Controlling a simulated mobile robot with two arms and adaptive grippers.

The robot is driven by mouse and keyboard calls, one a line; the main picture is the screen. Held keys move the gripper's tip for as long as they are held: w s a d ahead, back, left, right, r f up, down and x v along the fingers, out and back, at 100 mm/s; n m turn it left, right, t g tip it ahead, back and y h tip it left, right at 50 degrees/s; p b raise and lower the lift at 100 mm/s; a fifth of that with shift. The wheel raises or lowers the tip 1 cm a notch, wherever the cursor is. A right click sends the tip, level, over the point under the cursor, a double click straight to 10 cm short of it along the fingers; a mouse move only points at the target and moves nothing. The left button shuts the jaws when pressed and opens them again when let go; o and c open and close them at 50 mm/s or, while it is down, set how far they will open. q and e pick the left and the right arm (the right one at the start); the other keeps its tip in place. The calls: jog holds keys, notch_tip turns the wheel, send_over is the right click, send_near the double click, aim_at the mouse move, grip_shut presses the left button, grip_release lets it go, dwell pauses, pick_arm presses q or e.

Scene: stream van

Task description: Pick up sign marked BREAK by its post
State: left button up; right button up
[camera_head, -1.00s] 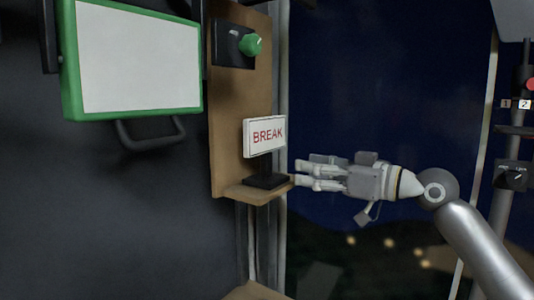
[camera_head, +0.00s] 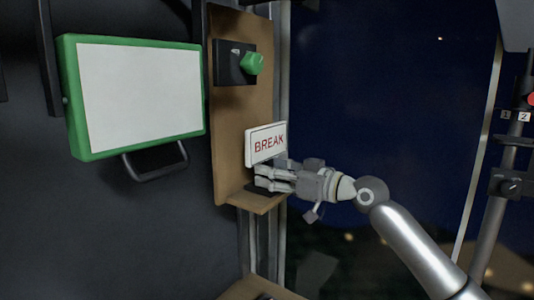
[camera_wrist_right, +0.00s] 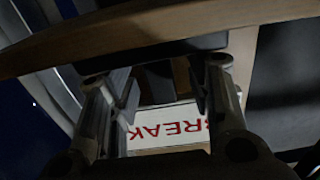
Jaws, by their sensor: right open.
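The BREAK sign (camera_head: 265,143) is a white plate with red letters. It stands on a small ledge of a brown board. My right gripper (camera_head: 257,179) is just below the plate, its fingers reaching from the right over the dark base and covering the post in the head view. In the right wrist view the sign (camera_wrist_right: 165,125) appears upside down. My open right gripper (camera_wrist_right: 166,78) has one finger on each side of the dark post area; I cannot tell whether either touches it. The left gripper is not in view.
The brown board (camera_head: 229,125) carries a green knob (camera_head: 252,64) above the sign. A green-framed white panel (camera_head: 140,95) with a dark handle hangs to the left. The ledge (camera_head: 255,203) is narrow. A pole with switches (camera_head: 507,185) stands at the far right.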

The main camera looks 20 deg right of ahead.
jog(key=shift+c, duration=0.2)
jog(key=shift+d, duration=0.1)
jog(key=shift+c, duration=1.1)
jog(key=c, duration=0.7)
grip_shut()
jog(key=shift+r, duration=0.1)
